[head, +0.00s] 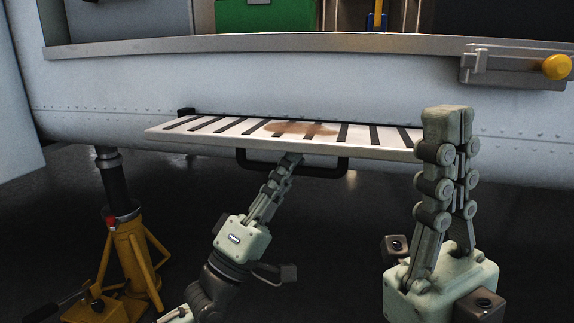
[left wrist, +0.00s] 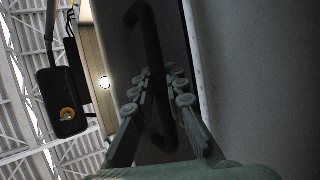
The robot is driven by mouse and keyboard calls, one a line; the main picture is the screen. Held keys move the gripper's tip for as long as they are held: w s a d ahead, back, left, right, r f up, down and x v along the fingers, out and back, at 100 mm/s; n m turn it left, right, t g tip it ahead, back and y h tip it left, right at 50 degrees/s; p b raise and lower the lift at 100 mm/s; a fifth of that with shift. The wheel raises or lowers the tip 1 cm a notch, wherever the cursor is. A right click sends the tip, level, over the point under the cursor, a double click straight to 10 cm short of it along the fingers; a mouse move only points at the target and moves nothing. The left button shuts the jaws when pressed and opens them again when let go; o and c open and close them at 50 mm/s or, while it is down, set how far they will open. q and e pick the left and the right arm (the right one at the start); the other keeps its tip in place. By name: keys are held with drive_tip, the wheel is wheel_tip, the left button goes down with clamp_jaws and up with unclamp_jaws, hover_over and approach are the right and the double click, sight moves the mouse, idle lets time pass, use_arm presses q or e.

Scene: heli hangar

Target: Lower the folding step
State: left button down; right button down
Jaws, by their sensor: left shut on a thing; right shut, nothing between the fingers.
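The folding step (head: 240,127) is a pale board with black grip strips and a brown stain. It stands out roughly level from the lower side of the helicopter. A black handle (head: 330,173) hangs under its front edge. My left gripper (head: 290,162) reaches up from below and is shut on the handle; its tips are partly hidden there. In the left wrist view the dark handle (left wrist: 147,38) runs between the fingers of my left gripper (left wrist: 158,82). My right gripper (head: 447,118) is shut and empty, pointing up, and hides the step's right end.
A yellow jack (head: 130,258) with a dark post stands under the helicopter at the left. A sill (head: 300,43) runs above the step, with a green box (head: 265,15) behind it. A yellow knob (head: 556,67) sits on a bracket at the upper right.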

use_arm(q)
drive_tip(key=shift+s+d+f, duration=0.1)
drive_tip(key=shift+s+d, duration=0.05)
drive_tip(key=c, duration=1.6)
unclamp_jaws()
drive_tip(key=shift+o, duration=0.3)
drive_tip(key=v, duration=1.2)
